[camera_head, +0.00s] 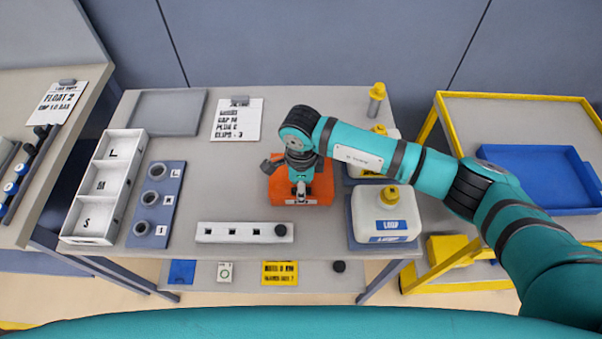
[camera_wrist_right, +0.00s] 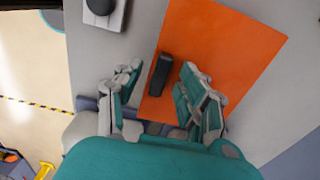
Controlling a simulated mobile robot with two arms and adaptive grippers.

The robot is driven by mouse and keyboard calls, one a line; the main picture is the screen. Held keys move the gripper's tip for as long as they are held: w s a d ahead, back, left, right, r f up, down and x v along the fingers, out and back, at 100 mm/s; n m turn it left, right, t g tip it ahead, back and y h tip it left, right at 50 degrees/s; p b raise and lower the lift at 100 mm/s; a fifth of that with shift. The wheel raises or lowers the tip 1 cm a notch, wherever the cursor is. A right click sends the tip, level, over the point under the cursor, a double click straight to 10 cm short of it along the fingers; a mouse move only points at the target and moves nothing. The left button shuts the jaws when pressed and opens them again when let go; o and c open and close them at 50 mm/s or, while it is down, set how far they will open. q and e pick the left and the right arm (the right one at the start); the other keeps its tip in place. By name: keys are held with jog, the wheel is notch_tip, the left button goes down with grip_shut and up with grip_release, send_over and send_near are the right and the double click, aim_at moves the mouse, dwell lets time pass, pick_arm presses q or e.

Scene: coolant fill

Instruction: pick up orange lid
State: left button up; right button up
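The orange lid (camera_head: 281,190) lies on the grey workbench, left of the white jugs, with a pale label along its near edge. In the right wrist view it is a flat orange plate (camera_wrist_right: 225,50) with a dark bar-shaped handle (camera_wrist_right: 160,74). My right gripper (camera_head: 299,186) is directly above the lid and hides its middle. In the right wrist view my right gripper (camera_wrist_right: 162,85) is open, with one finger on each side of the handle and gaps between. Whether it touches the lid cannot be told. My left gripper is not in view.
Two white jugs with yellow caps (camera_head: 386,214) stand close on the right. A white strip with square holes (camera_head: 243,232) lies in front. A white sorting box (camera_head: 103,188) and blue ring holder (camera_head: 157,204) are at left. A yellow cart with a blue tray (camera_head: 540,178) stands right.

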grip_shut()
